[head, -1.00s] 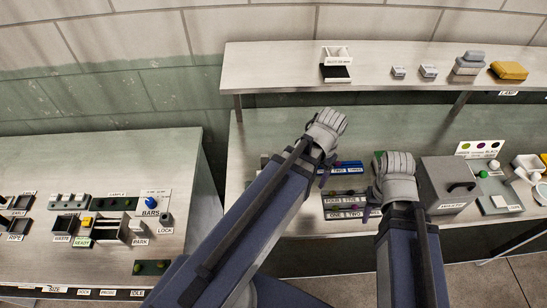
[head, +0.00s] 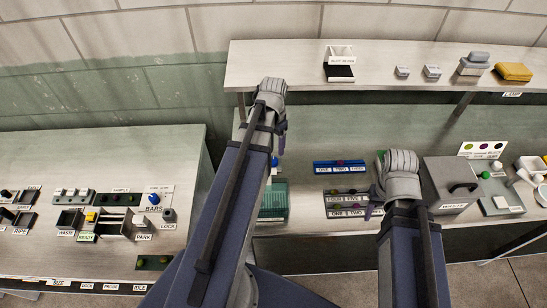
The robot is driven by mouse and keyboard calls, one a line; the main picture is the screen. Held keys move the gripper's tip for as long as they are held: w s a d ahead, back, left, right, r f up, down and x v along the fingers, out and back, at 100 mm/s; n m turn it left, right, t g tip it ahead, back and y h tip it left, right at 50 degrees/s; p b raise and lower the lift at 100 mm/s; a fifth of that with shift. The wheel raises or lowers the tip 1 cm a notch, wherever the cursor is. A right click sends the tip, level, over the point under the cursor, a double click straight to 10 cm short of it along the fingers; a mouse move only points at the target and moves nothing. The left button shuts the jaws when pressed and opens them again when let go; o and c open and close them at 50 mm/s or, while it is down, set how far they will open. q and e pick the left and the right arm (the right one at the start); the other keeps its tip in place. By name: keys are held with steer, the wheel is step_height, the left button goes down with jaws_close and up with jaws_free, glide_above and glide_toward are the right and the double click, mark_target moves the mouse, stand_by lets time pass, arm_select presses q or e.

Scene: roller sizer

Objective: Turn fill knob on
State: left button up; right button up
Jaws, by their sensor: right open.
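I cannot read a label saying fill on any knob. A blue knob (head: 153,198) stands above the BARS label on the left bench. A small blue part (head: 274,161) shows beside my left forearm, above a green ribbed box (head: 274,205), partly hidden by that arm. My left gripper (head: 271,92) is near the shelf's front edge at the left end; its fingers are not clear. My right gripper (head: 398,170) is open over the right bench, between the dark button panel (head: 338,193) and the grey box, covering part of a green thing. I see nothing held in it.
A blue labelled strip (head: 339,167) lies behind the button panel. A grey handled box (head: 447,180) stands right of my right gripper. The shelf (head: 290,60) overhangs the back of the bench. A floor gap separates the left bench (head: 60,150) from the right one.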

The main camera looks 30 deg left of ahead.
mark_target(274, 159)
arm_select(q)
steer(key=shift+f+b, duration=3.9)
steer(key=shift+f, duration=0.05)
jaws_close()
